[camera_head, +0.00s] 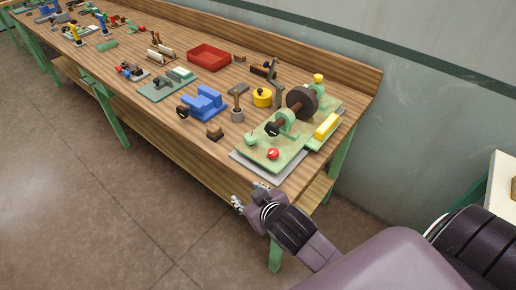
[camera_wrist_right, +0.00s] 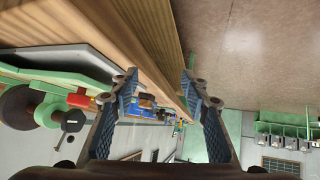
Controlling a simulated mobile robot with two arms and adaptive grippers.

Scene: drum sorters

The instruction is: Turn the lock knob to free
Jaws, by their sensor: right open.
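A green machine plate (camera_head: 262,150) lies on a grey sheet at the near end of the workbench. It carries a dark brown drum (camera_head: 301,101) on a shaft with a black end (camera_head: 272,129), a red knob (camera_head: 273,154) at its near corner and a yellow knob (camera_head: 318,78) at the far end. I cannot tell which is the lock knob. My right gripper (camera_head: 250,195) is open and empty, beyond the bench's front edge and apart from the machine. In the right wrist view the open fingers (camera_wrist_right: 157,88) have nothing between them. My left gripper is not in view.
The wooden workbench (camera_head: 228,150) holds a yellow block (camera_head: 327,126), a yellow pot (camera_head: 262,97), a blue vise-like block (camera_head: 204,103), a red tray (camera_head: 209,57) and several small tools. A wall stands behind it. Open floor (camera_head: 120,200) lies in front.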

